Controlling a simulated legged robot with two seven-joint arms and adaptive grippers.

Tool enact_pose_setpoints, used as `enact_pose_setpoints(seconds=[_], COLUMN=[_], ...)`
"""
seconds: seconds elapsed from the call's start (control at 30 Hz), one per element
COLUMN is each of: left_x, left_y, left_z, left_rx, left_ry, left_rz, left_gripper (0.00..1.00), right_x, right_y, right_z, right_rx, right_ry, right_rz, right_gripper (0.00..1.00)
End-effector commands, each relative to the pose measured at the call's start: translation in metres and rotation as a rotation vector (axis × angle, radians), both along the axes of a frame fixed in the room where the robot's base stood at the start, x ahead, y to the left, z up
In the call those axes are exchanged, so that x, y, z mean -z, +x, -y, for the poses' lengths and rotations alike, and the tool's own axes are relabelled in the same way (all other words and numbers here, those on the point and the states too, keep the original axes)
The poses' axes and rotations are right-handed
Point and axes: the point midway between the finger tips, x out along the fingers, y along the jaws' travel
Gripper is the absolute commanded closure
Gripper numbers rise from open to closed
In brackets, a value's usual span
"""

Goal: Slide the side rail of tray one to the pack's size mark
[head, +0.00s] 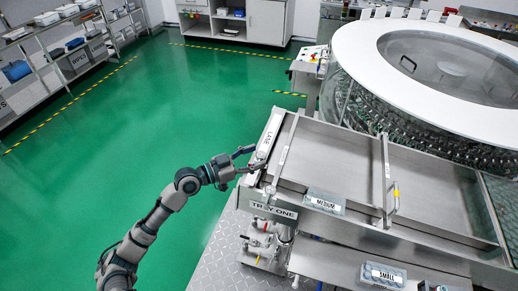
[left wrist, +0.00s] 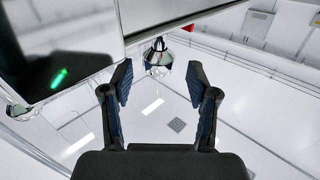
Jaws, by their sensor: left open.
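Tray one is a steel tray with a TRY ONE plate (head: 272,209) on its front left corner. A slim rail (head: 285,150) runs along its left side. A crossbar rail (head: 388,170) with a yellow-marked handle (head: 396,190) spans it further right. A clear piece labelled MEDIUM (head: 325,203) is at the front edge; I cannot tell whether it is a pack or a mark. A pack labelled SMALL (head: 384,275) sits lower in front. My left gripper (head: 254,158) is open beside the tray's left edge; its empty fingers also show in the left wrist view (left wrist: 158,90). My right gripper is not in view.
A white LAR-lettered strip (head: 265,140) lines the tray's left edge. The round washer (head: 430,65) stands behind right. Shelving (head: 60,55) is far left. The green floor (head: 130,120) is open. The left wrist view has a shiny round metal fitting (left wrist: 158,58) and a grey panel (left wrist: 70,40).

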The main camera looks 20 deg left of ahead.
Motion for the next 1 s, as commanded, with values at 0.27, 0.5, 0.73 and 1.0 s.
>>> enact_pose_setpoints(seconds=[0.27, 0.5, 0.73, 1.0], left_x=[0.001, 0.001, 0.001, 0.003], left_y=[0.015, 0.016, 0.016, 0.011], left_z=[0.014, 0.014, 0.014, 0.013], left_rx=[-0.001, -0.001, -0.002, -0.002], left_ry=[-0.001, -0.001, -0.002, 0.0], left_rz=[0.0, 0.0, -0.001, 0.002], left_gripper=[0.41, 0.41, 0.96, 1.0], right_x=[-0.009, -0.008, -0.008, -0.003], right_y=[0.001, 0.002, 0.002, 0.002], right_z=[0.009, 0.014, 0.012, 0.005], right_rx=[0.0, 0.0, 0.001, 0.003], right_ry=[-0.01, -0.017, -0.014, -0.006], right_rz=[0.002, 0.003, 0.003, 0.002], right_gripper=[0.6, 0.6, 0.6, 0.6])
